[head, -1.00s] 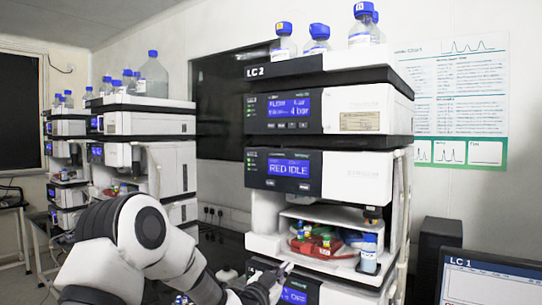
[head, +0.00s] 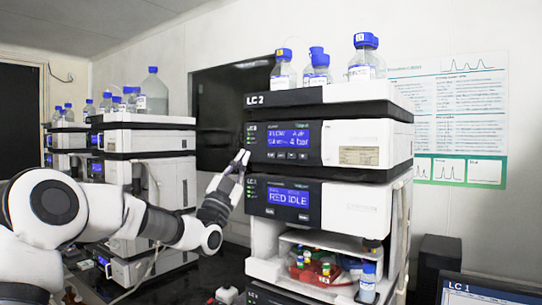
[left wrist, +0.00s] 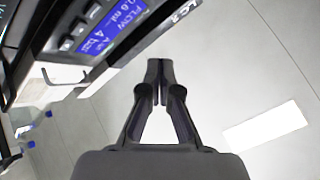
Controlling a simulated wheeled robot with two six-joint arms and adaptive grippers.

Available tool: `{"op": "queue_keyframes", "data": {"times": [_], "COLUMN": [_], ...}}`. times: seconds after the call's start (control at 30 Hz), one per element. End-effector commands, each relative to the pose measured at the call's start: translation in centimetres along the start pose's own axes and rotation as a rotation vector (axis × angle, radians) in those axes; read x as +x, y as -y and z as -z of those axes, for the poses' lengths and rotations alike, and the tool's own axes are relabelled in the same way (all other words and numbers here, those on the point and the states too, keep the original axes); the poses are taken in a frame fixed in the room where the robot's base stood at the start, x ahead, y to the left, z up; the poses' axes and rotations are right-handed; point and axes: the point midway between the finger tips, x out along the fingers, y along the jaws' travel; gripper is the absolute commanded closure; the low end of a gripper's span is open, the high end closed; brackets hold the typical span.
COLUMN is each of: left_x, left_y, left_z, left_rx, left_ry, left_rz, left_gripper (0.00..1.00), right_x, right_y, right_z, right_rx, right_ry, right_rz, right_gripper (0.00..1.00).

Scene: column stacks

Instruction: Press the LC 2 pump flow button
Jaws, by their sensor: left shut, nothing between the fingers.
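The LC 2 stack (head: 330,97) stands at centre right in the head view. Its top module is the pump (head: 328,143), with a blue flow and bar display (head: 291,138) and a row of small dark buttons (head: 290,156) below it. My left gripper (head: 243,158) is shut and empty, just left of the pump's front panel near its lower left edge. In the left wrist view the shut fingertips (left wrist: 159,68) point at the wall, apart from the pump display (left wrist: 112,26) at upper left. Which button is the flow button cannot be read. My right gripper is not in view.
Blue-capped bottles (head: 363,58) stand on top of the stack. The module below shows "RED IDLE" (head: 289,197), above an open bay with a red tray (head: 318,274). Other stacks (head: 148,140) stand at left. An LC 1 monitor (head: 488,290) is at lower right.

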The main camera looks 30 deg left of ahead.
Motion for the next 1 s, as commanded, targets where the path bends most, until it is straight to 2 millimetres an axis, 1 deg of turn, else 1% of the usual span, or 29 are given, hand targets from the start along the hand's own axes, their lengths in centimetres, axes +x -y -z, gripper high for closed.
{"op": "queue_keyframes", "data": {"times": [0.17, 0.53, 0.7, 0.83, 1.0], "left_x": [0.8, 4.6, 5.6, 6.1, 6.1], "left_y": [-0.3, -3.0, -4.1, -4.5, -4.6], "left_z": [-0.3, -2.8, -4.1, -4.4, -4.5], "left_rx": [0.001, 0.000, 0.000, 0.000, -0.001], "left_ry": [0.002, 0.001, 0.001, 0.000, 0.001], "left_rz": [-0.002, -0.003, -0.001, -0.001, -0.001], "left_gripper": [1.00, 1.00, 1.00, 1.00, 1.00], "right_x": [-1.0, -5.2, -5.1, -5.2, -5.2], "right_y": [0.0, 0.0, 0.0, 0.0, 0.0], "right_z": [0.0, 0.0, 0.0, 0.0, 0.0], "right_rx": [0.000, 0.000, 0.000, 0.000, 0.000], "right_ry": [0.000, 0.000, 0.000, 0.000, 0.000], "right_rz": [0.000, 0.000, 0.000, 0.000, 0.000], "right_gripper": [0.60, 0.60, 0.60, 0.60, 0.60]}}
